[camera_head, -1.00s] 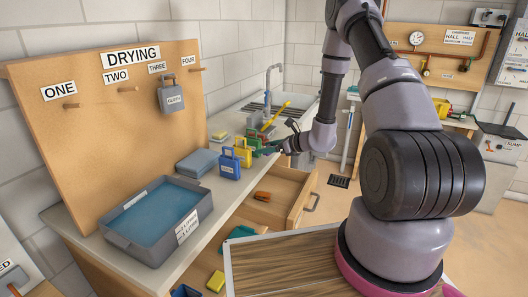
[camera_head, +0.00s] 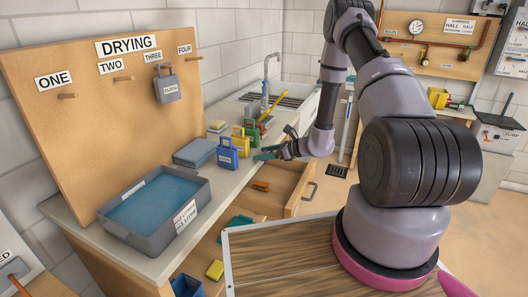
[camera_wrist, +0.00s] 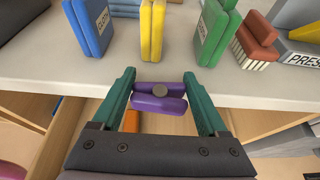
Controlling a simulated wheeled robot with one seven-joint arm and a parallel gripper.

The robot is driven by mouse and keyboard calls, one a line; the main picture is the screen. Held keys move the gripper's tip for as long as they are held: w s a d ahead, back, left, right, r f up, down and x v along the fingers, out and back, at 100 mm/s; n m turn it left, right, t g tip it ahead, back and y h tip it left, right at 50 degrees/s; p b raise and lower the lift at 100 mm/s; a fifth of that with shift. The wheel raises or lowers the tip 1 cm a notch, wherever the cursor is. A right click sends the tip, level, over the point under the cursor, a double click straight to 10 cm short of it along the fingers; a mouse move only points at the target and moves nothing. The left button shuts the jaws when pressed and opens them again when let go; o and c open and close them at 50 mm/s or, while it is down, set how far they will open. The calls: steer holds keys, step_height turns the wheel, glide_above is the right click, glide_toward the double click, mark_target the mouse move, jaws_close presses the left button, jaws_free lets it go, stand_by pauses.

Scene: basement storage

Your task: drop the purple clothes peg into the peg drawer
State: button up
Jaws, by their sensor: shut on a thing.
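My gripper (camera_wrist: 160,98) is shut on the purple clothes peg (camera_wrist: 158,103), which lies crosswise between its two green fingers. The peg has a round grey pivot in its middle. In the head view my gripper (camera_head: 268,153) is near the counter's front edge, above the open wooden drawer (camera_head: 299,198); the peg is too small to make out there. An orange peg (camera_head: 261,186) lies inside the drawer. In the wrist view the orange peg (camera_wrist: 131,122) shows in part below the purple one, with my gripper hiding the rest.
A grey water tub (camera_head: 193,222) stands at the front left of the counter.

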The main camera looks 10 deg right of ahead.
steer(key=o, duration=1.2)
steer(key=v, duration=1.1)
steer(key=s+a+r+n+g, duration=0.3)
steer(key=s+r+n, duration=0.15)
steer(key=r, duration=0.65)
steer(key=s+a+r+n+g, duration=0.2)
steer(key=s+a+r+n, duration=0.15)
steer(key=r+n, duration=0.45)
steer(key=s+d+r+n+t+h, duration=0.2)
steer(key=s+r+n+h, duration=0.2)
steer(key=s+r, duration=0.4)
steer(key=s+d+r+n+t+h, duration=0.2)
steer(key=s+r, duration=0.6)
steer(key=r, duration=0.4)
steer(key=d+n+h, duration=0.1)
steer(key=n+h, duration=0.1)
steer(key=shift+s+r+h, duration=0.25)
steer(key=shift+s+h, duration=0.15)
